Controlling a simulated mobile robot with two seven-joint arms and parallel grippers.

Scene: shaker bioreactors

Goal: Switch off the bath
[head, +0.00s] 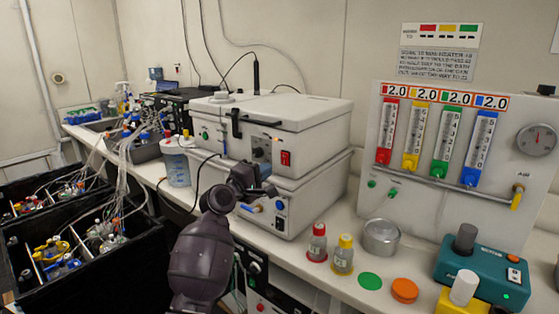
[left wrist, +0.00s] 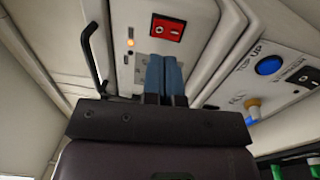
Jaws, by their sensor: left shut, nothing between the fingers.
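The bath (head: 318,112) is a white lidded box on the bench with a black front handle. A red rocker switch (head: 286,158) is on its front panel, and an orange light glows near it. The switch (left wrist: 168,28) also shows in the left wrist view, just beyond the fingertips. My left gripper (head: 270,188) is shut and empty, in front of the bath and slightly below and left of the switch. In the left wrist view its blue fingers (left wrist: 163,75) are together; I cannot tell whether they touch the panel. My right gripper is out of view.
A second white unit (head: 305,195) with a blue knob stands under the bath. To the right are red- and yellow-capped bottles (head: 317,243), a metal bowl (head: 381,238), a flowmeter panel (head: 510,190) and a teal device (head: 475,275). Black crates (head: 130,265) stand at the left.

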